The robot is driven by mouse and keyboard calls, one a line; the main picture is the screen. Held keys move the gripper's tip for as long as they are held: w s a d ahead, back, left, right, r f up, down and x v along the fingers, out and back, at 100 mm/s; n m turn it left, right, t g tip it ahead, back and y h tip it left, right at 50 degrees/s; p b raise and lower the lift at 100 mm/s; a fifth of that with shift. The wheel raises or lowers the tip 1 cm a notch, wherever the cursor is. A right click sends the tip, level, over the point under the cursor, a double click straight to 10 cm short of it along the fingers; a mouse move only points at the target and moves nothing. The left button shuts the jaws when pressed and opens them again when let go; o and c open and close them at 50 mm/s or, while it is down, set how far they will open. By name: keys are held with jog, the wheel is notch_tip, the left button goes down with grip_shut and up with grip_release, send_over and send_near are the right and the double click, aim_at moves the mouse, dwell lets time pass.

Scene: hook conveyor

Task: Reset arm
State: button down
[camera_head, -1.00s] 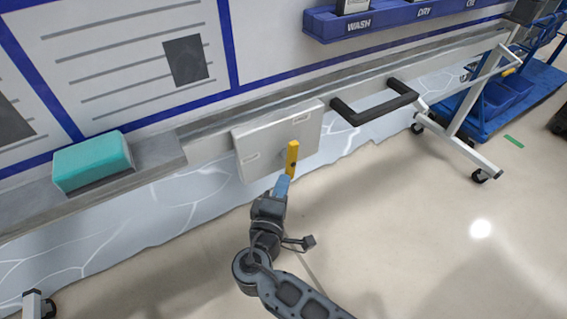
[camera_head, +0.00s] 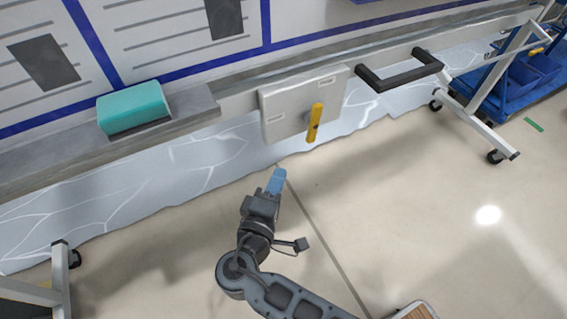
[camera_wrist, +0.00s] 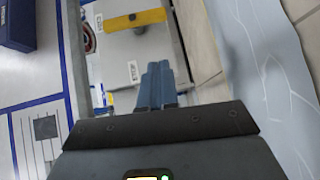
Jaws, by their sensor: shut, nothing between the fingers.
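My gripper (camera_head: 276,181) is in the lower middle of the head view, its blue fingers pointing up toward the board. The fingers are together and hold nothing. They also show in the wrist view (camera_wrist: 156,85). A grey panel (camera_head: 283,118) with a yellow handle (camera_head: 314,122) is on the board's lower rail, above and to the right of my fingertips. A gap shows between the fingertips and the handle. In the wrist view the yellow handle (camera_wrist: 134,19) lies beyond the fingertips, toward the top.
A teal block (camera_head: 133,106) sits on the grey ledge (camera_head: 192,102) at the left. A dark handle bar (camera_head: 401,75) sticks out to the right of the panel. A wheeled stand leg (camera_head: 487,125) and a blue cart (camera_head: 527,80) stand at the right. The floor around my arm is mostly clear.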

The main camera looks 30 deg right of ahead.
jog(key=shift+v, duration=0.8)
jog(key=s+d+f+g+y, duration=0.1)
jog(key=s+d+f+y, duration=0.15)
jog(key=s+f, duration=0.3)
jog(key=s+f+m+g+y, duration=0.1)
jog(key=s+f+m+y, duration=0.15)
jog(key=s+y, duration=1.05)
jog(key=s+d+r+m+t+h, duration=0.1)
jog(key=s+d+r+m+t, duration=0.15)
jog(key=s+r, duration=0.65)
jog(key=s+d+r+m+t+h, duration=0.2)
jog(key=s+r+m, duration=0.15)
jog(key=r, duration=0.85)
notch_tip(320, 180, up, 18)
jog(key=p, duration=1.6)
jog(key=shift+s+f+p, duration=0.2)
jog(key=shift+s+p, duration=0.15)
jog(key=shift+s, duration=0.05)
